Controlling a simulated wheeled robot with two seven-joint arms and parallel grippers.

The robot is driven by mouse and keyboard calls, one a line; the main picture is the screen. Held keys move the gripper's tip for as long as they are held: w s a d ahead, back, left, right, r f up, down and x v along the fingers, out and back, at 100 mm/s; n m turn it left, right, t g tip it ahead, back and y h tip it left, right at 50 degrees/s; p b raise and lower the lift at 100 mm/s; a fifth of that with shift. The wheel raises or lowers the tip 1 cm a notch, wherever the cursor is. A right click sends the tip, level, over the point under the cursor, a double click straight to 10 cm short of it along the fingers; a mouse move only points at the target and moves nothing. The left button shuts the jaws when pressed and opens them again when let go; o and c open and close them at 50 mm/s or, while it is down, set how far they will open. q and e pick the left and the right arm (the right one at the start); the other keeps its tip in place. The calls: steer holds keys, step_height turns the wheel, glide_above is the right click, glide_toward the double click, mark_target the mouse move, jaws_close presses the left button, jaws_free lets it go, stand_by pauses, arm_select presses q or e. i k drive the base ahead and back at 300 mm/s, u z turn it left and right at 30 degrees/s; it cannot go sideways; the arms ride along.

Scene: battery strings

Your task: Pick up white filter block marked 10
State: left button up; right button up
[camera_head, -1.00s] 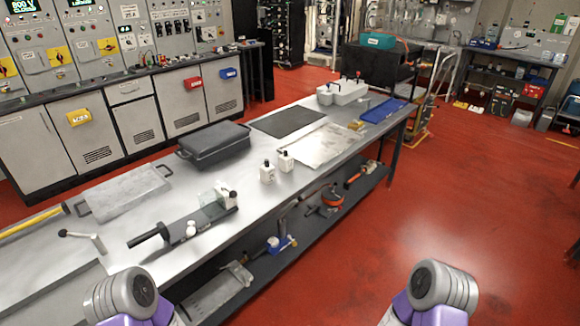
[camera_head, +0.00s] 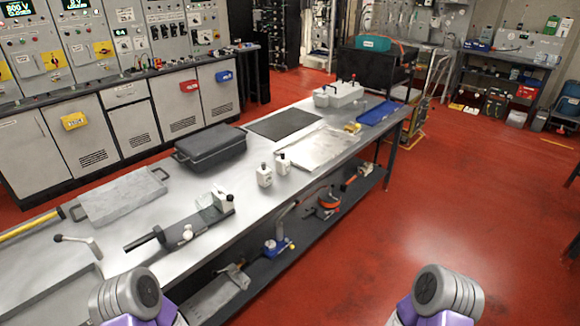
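Two small white blocks with dark tops stand upright near the middle of the steel bench (camera_head: 240,190). One white block (camera_head: 264,176) is nearer and the other white block (camera_head: 283,165) is just behind it to the right. Another white block (camera_head: 222,201) sits at the right end of a dark long-handled fixture (camera_head: 190,227). Any number on these blocks is too small to read, so I cannot tell which is marked 10. Only grey and purple parts of my two arms show at the bottom edge. Neither gripper's fingers are visible.
A dark lidded case (camera_head: 210,148), a grey plate with handles (camera_head: 121,197), a black mat (camera_head: 282,123) and a blue tray (camera_head: 378,113) lie on the bench. A white unit (camera_head: 339,95) stands at its far end. Red floor at right is clear.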

mark_target(282, 164)
steer(key=z, duration=0.95)
steer(key=i, duration=3.05)
steer(key=u, duration=3.55)
